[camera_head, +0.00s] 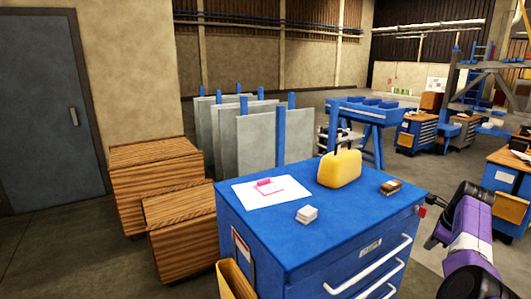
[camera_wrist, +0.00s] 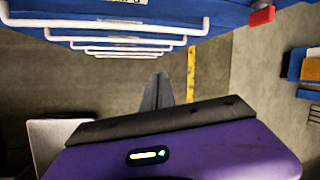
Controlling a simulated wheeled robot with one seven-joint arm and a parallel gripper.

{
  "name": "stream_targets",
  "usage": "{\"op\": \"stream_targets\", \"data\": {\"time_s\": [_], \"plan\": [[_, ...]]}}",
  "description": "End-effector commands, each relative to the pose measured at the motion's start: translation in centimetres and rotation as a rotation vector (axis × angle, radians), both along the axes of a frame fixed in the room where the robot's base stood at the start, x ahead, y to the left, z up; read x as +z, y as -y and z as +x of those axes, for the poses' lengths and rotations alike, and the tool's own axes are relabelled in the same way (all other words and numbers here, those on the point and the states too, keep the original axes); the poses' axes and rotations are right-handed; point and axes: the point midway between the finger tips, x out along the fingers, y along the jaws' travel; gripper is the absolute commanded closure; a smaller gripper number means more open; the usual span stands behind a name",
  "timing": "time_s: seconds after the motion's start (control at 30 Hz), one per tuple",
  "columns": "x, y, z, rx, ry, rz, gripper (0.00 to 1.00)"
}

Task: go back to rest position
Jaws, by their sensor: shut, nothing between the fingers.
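My gripper (camera_wrist: 158,78) shows in the wrist view as two dark fingers set together, empty, pointing out beyond my purple wrist body. Below and beyond the fingertips there is bare floor. The blue cabinet (camera_wrist: 140,13) with its white handles runs across the top of that view, apart from the fingers. In the head view my purple arm is at the lower right, beside the right end of the same blue cabinet (camera_head: 300,250). My fingertips cannot be made out in the head view.
On the cabinet top are a yellow case (camera_head: 340,169), a white sheet (camera_head: 250,194) with a pink item (camera_head: 265,183), a white block (camera_head: 307,214) and a brown brush-like item (camera_head: 391,187). A red piece (camera_wrist: 262,16) juts from the cabinet corner. Wooden boxes (camera_head: 155,180) stand left.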

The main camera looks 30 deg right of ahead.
Motion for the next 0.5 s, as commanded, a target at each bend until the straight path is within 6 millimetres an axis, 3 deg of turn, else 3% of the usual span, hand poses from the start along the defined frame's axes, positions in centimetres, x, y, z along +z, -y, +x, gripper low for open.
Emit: {"op": "stream_targets", "data": {"time_s": [0.1, 0.27, 0.37, 0.5], "plan": [[1.7, 2.6, -0.1, 0.058, 0.019, -0.147, 1.0], [2.3, 5.3, -0.8, 0.162, -0.003, -0.385, 1.0], [2.1, 5.9, -1.3, 0.238, -0.041, -0.533, 1.0], [1.2, 5.3, -1.9, 0.364, -0.12, -0.746, 1.0]]}}
